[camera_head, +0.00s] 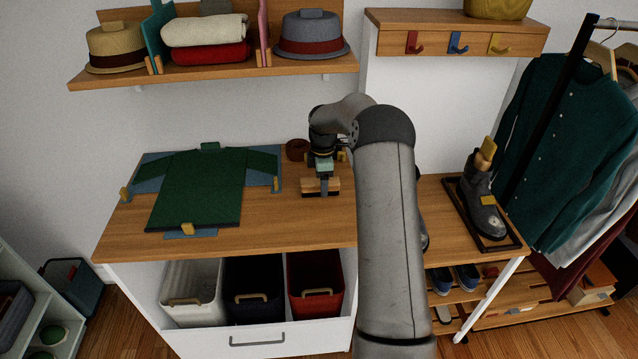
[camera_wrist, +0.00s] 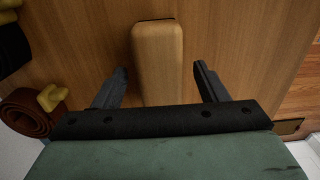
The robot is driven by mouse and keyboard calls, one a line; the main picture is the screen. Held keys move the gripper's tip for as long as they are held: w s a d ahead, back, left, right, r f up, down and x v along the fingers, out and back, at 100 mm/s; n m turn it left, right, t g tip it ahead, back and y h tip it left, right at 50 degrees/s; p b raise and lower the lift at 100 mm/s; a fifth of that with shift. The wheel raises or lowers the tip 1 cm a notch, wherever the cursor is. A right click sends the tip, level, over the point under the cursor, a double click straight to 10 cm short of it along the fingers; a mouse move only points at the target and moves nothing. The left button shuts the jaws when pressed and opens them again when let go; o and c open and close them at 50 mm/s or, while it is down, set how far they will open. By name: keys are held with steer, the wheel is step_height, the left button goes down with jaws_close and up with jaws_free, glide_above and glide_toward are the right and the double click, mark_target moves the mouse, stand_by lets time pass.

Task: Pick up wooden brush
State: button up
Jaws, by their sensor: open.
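The wooden brush (camera_head: 321,187) lies on the wooden tabletop, right of the green shirt. It has a pale wooden body with a darker lower part. In the wrist view its wooden body (camera_wrist: 157,62) shows as a rounded block pointing away from me. My gripper (camera_head: 322,172) is over the brush in the head view. In the wrist view my gripper (camera_wrist: 157,82) is open, with one finger on each side of the brush and a gap on both sides. The near end of the brush is hidden behind the gripper's palm.
A green shirt (camera_head: 199,187) lies on a blue folding board at left. A rolled brown belt (camera_wrist: 28,112) with a yellow clip lies near the gripper. A boot (camera_head: 482,207) stands in a tray at right. A shelf with hats (camera_head: 222,72) hangs above. The tabletop in front is clear.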

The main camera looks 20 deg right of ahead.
steer(key=shift+f, duration=0.5)
steer(key=c, duration=1.1)
steer(key=shift+r+b, duration=0.4)
steer(key=shift+r, duration=0.15)
step_height(320, 180, up, 2)
steer(key=shift+s+r+b, duration=0.1)
steer(key=shift+r+b, duration=0.1)
steer(key=shift+b, duration=0.4)
steer(key=s+d+r+b, duration=0.3)
steer(key=s+r, duration=0.6)
steer(key=s, duration=0.4)
steer(key=shift+s+d+r+b, duration=0.2)
steer(key=shift+r+b, duration=0.1)
steer(key=shift+b, duration=0.1)
